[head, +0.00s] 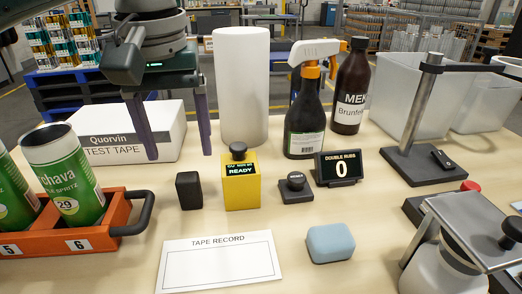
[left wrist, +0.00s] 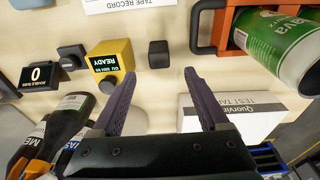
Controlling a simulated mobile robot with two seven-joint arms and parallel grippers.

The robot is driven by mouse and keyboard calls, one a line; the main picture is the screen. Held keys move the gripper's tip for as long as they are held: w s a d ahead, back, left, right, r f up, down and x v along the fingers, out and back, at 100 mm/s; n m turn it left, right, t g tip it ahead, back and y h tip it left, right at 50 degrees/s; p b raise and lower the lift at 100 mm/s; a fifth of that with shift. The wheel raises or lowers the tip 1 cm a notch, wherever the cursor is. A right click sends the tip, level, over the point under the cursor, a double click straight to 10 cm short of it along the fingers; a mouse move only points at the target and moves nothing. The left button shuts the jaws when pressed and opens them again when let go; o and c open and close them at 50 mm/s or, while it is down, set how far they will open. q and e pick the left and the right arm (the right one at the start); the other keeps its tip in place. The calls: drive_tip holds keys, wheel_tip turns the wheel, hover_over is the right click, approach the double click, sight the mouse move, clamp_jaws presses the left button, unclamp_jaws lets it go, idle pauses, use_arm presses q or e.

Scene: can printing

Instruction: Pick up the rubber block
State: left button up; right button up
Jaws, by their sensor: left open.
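The rubber block, which I take to be the small black upright block (head: 189,190), stands on the table left of the yellow device. It also shows in the left wrist view (left wrist: 158,54), just beyond the fingertips and roughly centred between them. My left gripper (head: 180,156) is open and empty, fingers pointing down, above and behind the block. In the left wrist view the gripper (left wrist: 158,78) shows both fingers wide apart, not touching the block. My right gripper is not in view.
A yellow device reading READY (head: 241,190) stands close right of the block. An orange can tray (head: 70,240) with a dark handle is at left. The Quorvin box (head: 125,150) and white roll (head: 241,85) stand behind. A tape record card (head: 218,262) and blue pad (head: 330,243) lie in front.

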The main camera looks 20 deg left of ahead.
sight(186, 177)
use_arm(q)
drive_tip(key=f, duration=0.3)
drive_tip(key=f+b, duration=0.1)
drive_tip(key=f, duration=0.5)
drive_tip(key=shift+w+a+f, duration=0.1)
drive_tip(key=shift+w, duration=0.15)
clamp_jaws()
